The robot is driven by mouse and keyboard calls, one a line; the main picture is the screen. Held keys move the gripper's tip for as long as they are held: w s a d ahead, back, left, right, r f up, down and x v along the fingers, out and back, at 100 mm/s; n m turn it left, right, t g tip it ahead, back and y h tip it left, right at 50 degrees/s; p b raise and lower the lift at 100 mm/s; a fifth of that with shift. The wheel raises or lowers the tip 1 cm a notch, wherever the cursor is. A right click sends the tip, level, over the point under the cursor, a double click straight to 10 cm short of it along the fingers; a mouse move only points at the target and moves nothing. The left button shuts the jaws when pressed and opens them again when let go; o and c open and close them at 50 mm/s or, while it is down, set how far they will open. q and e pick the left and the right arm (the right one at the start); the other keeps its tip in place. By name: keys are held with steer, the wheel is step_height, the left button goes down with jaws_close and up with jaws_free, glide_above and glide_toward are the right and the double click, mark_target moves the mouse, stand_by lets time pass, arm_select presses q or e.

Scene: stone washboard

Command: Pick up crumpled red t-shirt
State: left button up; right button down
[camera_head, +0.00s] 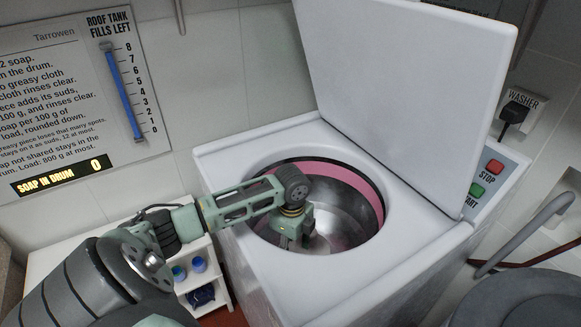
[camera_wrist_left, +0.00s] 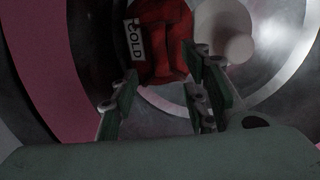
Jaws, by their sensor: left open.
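The crumpled red t-shirt (camera_wrist_left: 167,35) lies in the metal drum, with a white label reading "COLD" on it, at the top middle of the left wrist view. My left gripper (camera_head: 299,242) reaches down through the round opening of the white washer (camera_head: 252,262). In the left wrist view my left gripper (camera_wrist_left: 160,64) is open, its two fingers either side of the shirt's near part. I cannot tell whether they touch it. The shirt is hidden in the head view. My right gripper is not in view.
The drum opening has a pink band (camera_head: 362,188) around its inside. A pale round post (camera_wrist_left: 238,48) stands in the drum beside the shirt. The raised white lid (camera_head: 405,90) stands behind the opening. A small white shelf (camera_head: 222,295) with blue items stands left of the washer.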

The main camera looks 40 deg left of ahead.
arm_select(q)
steer(key=f, duration=0.8)
steer(key=shift+a+f, duration=0.2)
steer(key=shift+c, duration=0.2)
jaws_close()
stand_by(0.3)
